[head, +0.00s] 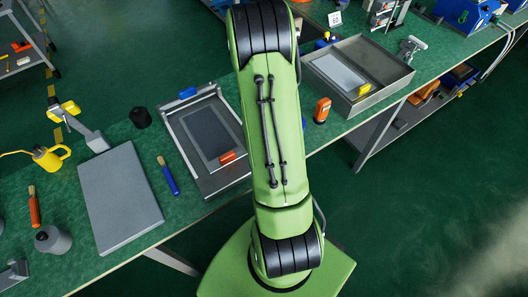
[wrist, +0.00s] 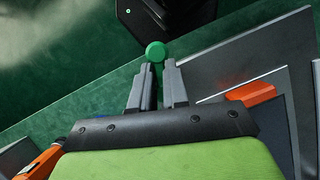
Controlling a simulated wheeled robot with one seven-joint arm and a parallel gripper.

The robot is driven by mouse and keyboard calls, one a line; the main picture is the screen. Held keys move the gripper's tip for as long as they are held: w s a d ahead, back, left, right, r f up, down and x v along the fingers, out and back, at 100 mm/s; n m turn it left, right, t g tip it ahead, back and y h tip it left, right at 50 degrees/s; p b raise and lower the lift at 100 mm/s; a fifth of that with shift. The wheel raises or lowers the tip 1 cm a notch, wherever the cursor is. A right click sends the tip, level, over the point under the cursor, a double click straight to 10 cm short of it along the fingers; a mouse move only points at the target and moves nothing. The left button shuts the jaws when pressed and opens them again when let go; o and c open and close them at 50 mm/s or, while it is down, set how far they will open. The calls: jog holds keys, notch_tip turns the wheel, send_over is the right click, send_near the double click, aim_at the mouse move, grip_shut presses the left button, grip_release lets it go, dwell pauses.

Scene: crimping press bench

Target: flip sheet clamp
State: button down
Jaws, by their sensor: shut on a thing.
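In the wrist view my gripper (wrist: 160,75) has its two grey fingers close together, shut on a piece with a round green knob (wrist: 155,50). The knob sticks out just past the fingertips. The rest of the piece is mostly hidden by the fingers, so I cannot tell for sure that it is the sheet clamp. A shallow grey metal tray (head: 179,128) holds a dark sheet (head: 208,133) with an orange-red block (head: 228,157) on it. The block also shows right of my gripper in the wrist view (wrist: 250,93). In the head view my arm hides my gripper and the tray's right side.
A second tray (head: 387,92) with a yellow-handled thing (head: 364,90) stands right of my arm. An orange device (head: 322,110) stands between the trays.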

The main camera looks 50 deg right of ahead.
jog(key=shift+d+n, duration=0.1)
jog(key=shift+n, duration=0.4)
jog(key=shift+h, duration=0.3)
jog(key=c, duration=1.1)
grip_release()
jog(key=p+v, duration=0.4)
jog(key=v, duration=1.1)
jog(key=shift+w+d+r, duration=0.15)
jog(key=shift+r, duration=0.2)
